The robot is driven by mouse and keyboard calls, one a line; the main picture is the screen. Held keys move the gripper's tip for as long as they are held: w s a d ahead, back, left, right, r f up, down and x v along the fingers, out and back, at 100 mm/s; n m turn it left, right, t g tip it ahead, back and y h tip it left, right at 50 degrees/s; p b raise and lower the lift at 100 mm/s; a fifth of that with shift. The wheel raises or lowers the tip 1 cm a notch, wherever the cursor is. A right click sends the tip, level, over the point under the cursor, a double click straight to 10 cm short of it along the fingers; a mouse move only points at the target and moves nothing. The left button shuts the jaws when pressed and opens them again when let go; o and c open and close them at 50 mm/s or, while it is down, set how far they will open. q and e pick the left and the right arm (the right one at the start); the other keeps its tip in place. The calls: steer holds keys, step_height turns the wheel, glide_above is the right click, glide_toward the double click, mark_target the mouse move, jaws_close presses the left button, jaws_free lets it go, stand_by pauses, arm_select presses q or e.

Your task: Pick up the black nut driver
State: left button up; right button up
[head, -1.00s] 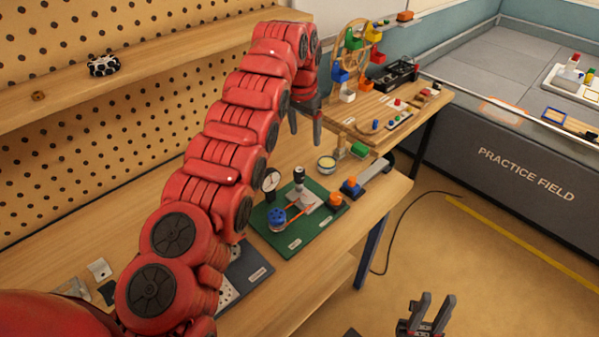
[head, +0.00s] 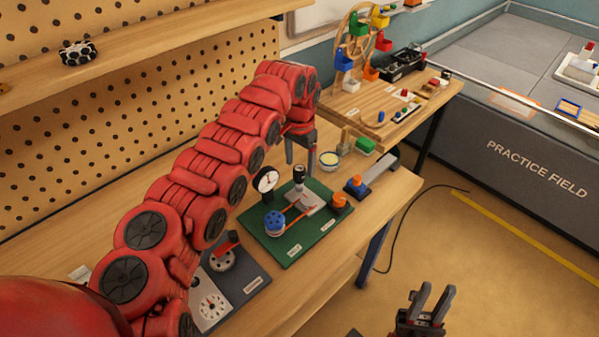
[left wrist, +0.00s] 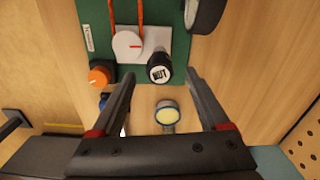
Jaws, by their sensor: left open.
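The black nut driver (head: 299,174) stands upright at a grey plate on the green board (head: 283,249), its black end up. My right gripper (head: 437,290) is open and empty over the floor, at the lower right.
A dial gauge (head: 265,179), a blue knob (head: 274,223) and an orange knob (head: 340,201) are close around the driver. A shelf (head: 150,78) runs along the pegboard.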

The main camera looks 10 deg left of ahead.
mark_target(299, 177)
arm_select(q)
steer(key=f+p, duration=0.1)
steer(key=f, duration=0.1)
steer(key=f+p, duration=0.1)
steer(key=f, duration=0.2)
steer(key=shift+s+f+p, duration=0.2)
steer(key=shift+f+p, duration=0.1)
steer(key=shift+p, duration=0.1)
steer(key=shift+f, duration=0.15)
steer(key=shift+w, duration=0.1)
steer(key=shift+c, duration=0.5)
steer(key=shift+a, duration=0.1)
jaws_close()
